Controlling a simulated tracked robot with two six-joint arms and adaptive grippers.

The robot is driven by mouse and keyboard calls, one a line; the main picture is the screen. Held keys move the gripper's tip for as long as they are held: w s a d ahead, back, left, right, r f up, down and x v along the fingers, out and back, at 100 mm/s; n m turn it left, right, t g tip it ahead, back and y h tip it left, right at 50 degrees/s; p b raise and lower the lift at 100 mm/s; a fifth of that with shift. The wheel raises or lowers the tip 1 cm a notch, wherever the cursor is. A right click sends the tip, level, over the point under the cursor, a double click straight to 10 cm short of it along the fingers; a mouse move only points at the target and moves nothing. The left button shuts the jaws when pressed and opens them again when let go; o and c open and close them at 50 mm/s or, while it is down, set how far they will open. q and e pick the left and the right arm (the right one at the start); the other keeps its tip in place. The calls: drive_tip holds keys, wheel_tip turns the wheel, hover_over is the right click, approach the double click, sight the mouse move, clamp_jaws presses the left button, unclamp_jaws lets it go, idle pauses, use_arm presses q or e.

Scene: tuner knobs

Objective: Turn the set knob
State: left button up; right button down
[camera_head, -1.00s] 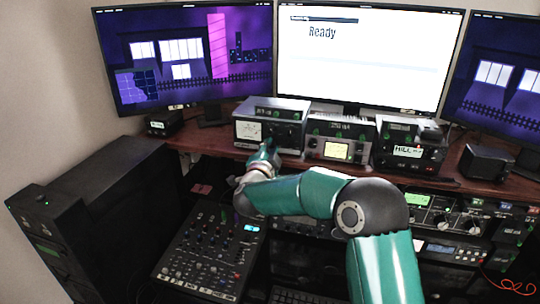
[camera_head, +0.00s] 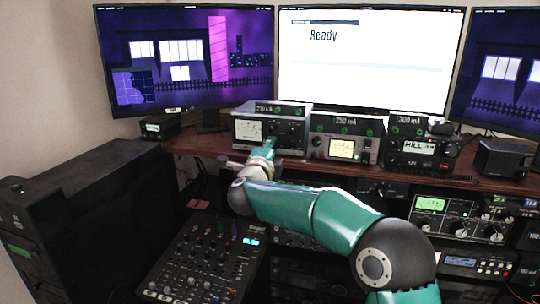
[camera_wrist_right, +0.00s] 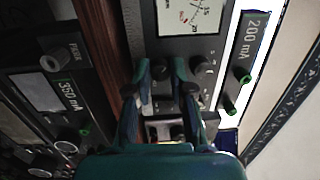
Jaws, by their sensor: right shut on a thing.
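The left tuner (camera_head: 273,114) is a grey box with a white meter and dark knobs on its front. It also shows turned sideways in the right wrist view (camera_wrist_right: 215,45). My right gripper (camera_head: 263,152) is at the lower front of this tuner. In the right wrist view my two green fingers (camera_wrist_right: 160,75) are closed around a small dark knob (camera_wrist_right: 159,71) below the meter. The fingers cover much of this knob, and I cannot read its label. Other dark knobs (camera_wrist_right: 197,87) sit right beside the fingers. My left gripper is not in view.
A middle tuner (camera_head: 344,140) with a lit yellow meter and a right tuner (camera_head: 408,145) stand close by on the wooden shelf (camera_head: 205,143). A mixer (camera_head: 205,262) lies below. The middle monitor (camera_head: 365,60) reads "Ready".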

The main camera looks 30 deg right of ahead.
drive_tip(key=shift+f, duration=0.35)
drive_tip(key=c, duration=1.4)
unclamp_jaws()
drive_tip(key=shift+c, duration=0.2)
drive_tip(key=shift+o, duration=0.7)
drive_tip(key=shift+r, duration=0.1)
drive_tip(key=shift+s, duration=0.1)
drive_tip(key=v, duration=1.2)
drive_tip(key=shift+r, duration=0.15)
